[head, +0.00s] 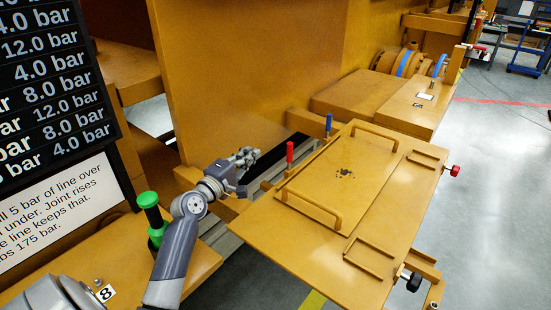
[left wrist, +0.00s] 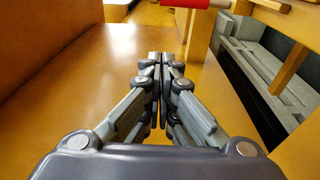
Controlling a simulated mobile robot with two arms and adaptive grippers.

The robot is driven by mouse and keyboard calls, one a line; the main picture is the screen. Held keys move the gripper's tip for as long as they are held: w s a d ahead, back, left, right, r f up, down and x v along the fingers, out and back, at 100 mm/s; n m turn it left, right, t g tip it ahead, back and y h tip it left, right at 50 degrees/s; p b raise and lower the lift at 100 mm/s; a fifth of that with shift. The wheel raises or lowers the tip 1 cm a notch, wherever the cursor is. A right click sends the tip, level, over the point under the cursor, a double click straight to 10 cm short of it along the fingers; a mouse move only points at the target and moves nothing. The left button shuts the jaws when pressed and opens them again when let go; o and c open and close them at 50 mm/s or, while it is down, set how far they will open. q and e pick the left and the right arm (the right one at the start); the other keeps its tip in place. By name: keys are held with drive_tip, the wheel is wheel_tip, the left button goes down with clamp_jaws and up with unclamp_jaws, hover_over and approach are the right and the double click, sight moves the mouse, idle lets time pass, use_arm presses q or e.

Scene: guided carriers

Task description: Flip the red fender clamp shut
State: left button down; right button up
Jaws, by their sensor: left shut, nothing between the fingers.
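The red clamp handle (head: 290,153) stands upright at the left edge of the yellow carrier plate (head: 270,238). A red bar, apparently the same handle, shows at the top edge of the left wrist view (left wrist: 195,3), cut off by the frame. My left gripper (head: 248,156) is a little left of the red handle in the head view, apart from it. Its fingers are shut together with nothing between them, as the left wrist view also shows (left wrist: 160,58). My right gripper is in neither view.
A blue handle (head: 328,124) stands upright behind the red one. The plate carries raised bar handles (head: 310,209) and red (head: 453,170) and black (head: 413,281) side knobs. A tall yellow panel (head: 250,70) rises behind my gripper. A green-topped post (head: 149,205) stands beside my left arm.

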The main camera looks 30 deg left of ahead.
sight(290, 156)
use_arm(q)
drive_tip(key=w+f, duration=0.3)
drive_tip(key=w, duration=0.7)
drive_tip(key=d+p, duration=0.1)
drive_tip(key=s+d+p, duration=0.1)
drive_tip(key=d, duration=0.1)
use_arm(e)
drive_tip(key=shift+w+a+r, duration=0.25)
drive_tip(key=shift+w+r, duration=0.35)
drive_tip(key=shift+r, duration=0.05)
use_arm(q)
drive_tip(key=shift+d+r, duration=0.1)
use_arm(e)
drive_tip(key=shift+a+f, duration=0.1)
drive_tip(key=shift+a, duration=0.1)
